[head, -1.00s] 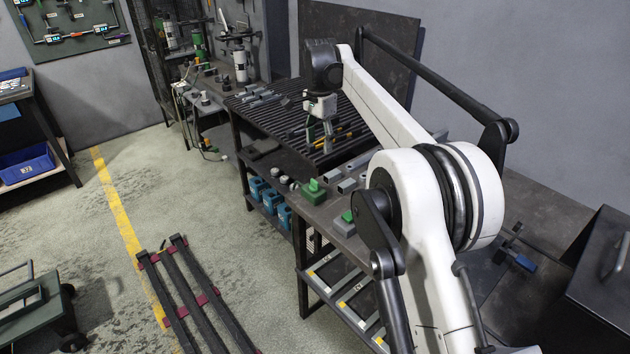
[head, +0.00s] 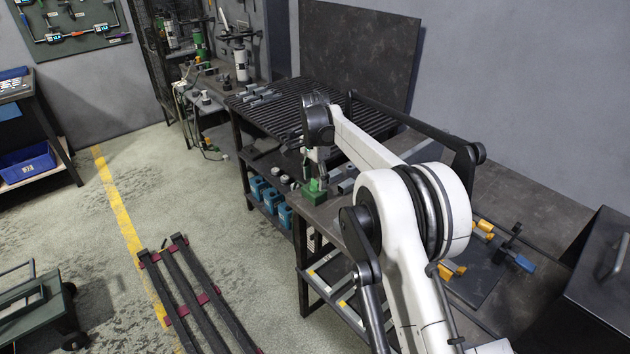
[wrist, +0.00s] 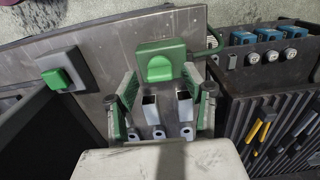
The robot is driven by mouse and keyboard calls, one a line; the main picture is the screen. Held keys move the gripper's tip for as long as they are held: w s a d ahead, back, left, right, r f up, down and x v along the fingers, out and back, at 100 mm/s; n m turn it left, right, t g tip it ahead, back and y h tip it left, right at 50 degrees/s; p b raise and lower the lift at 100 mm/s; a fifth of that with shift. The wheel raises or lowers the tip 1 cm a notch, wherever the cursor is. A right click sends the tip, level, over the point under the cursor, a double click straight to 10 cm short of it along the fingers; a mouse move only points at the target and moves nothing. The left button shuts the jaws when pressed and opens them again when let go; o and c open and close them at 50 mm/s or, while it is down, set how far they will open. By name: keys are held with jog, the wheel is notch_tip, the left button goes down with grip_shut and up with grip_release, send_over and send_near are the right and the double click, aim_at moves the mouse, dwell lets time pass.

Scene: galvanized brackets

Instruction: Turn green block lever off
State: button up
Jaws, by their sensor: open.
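A green block with a raised green lever piece (wrist: 160,62) stands on the grey bench top. In the head view the same green block (head: 313,192) sits near the bench's front edge, partly covered by my gripper. My gripper (wrist: 159,80) is open and empty, its two fingers spread just short of the block's near side in the wrist view. In the head view my gripper (head: 316,170) is right over the block. Whether a finger touches it, I cannot tell. A second device, a grey box with a green knob (wrist: 57,79), stands to the left in the wrist view.
Galvanized square brackets (wrist: 151,108) lie below and between my fingers. A ribbed black rack (head: 285,105) with yellow-handled tools (wrist: 262,130) is beside the bench. Blue containers (head: 271,200) stand on a lower shelf. Orange clamps (head: 482,228) lie at the right.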

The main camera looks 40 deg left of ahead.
jog(key=shift+f, duration=0.6)
jog(key=c, duration=1.1)
jog(key=shift+c, duration=0.2)
